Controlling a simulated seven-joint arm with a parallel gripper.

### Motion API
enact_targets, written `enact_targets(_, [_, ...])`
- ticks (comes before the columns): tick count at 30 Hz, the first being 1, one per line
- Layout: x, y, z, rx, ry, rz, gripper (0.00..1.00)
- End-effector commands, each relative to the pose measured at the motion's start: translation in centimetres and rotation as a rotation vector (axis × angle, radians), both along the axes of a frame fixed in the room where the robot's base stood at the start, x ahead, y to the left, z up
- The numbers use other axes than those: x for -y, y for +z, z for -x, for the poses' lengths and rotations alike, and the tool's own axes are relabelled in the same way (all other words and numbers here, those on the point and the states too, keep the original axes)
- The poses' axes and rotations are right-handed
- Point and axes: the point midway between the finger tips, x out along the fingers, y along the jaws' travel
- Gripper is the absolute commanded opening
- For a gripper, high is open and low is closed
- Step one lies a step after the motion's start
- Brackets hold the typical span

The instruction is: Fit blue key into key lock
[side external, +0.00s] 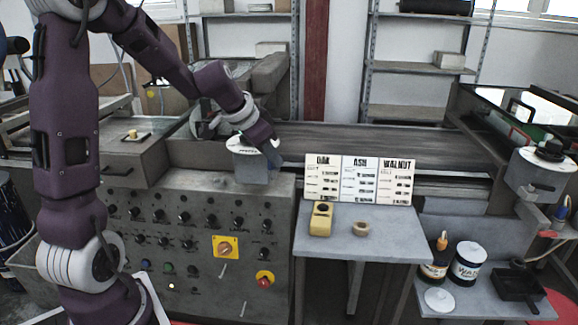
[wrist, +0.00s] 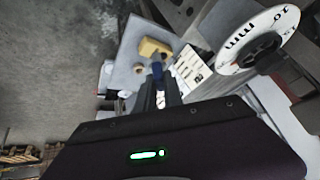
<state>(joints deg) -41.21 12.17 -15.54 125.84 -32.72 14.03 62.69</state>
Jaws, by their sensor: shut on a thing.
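My gripper (wrist: 158,84) is shut on the blue key (wrist: 157,70), which shows as a small dark-blue piece at the fingertips in the wrist view. In the side external view my gripper (side external: 268,145) is above the control cabinet, beside the white dial on its grey block. The key is too small or hidden to make out there. The cabinet's front panel (side external: 190,215) carries several knobs and switches. I cannot tell for sure which fitting is the key lock.
The white dial (wrist: 232,60) on its grey block (side external: 252,168) is close to my gripper. A small grey table (side external: 345,240) holds a yellow block (side external: 321,219), a ring (side external: 361,229) and an upright OAK, ASH, WALNUT board (side external: 358,180). The conveyor (side external: 380,148) runs behind.

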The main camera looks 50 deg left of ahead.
Motion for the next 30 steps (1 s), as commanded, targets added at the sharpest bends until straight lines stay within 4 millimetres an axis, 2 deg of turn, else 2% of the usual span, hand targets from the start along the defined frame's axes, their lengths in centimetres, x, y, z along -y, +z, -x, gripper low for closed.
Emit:
enact_targets(1, [-1.7, 0.0, 0.2, 0.001, 0.025, 0.005, 0.00])
enact_targets(8, [-9.0, 0.1, 1.7, 0.004, 0.110, 0.021, 0.00])
enact_targets(13, [-14.6, 0.1, 3.7, 0.006, 0.175, 0.035, 0.00])
enact_targets(16, [-17.7, -0.7, 4.8, 0.008, 0.220, 0.046, 0.00])
enact_targets(18, [-19.7, -2.0, 5.3, 0.009, 0.256, 0.058, 0.00])
enact_targets(20, [-20.9, -3.3, 5.1, 0.011, 0.277, 0.066, 0.00])
enact_targets(22, [-23.1, -5.1, 4.9, 0.016, 0.307, 0.078, 0.00])
enact_targets(24, [-24.6, -6.2, 4.1, 0.019, 0.316, 0.084, 0.00])
enact_targets(30, [-28.1, -7.2, 2.7, 0.028, 0.329, 0.102, 0.00])
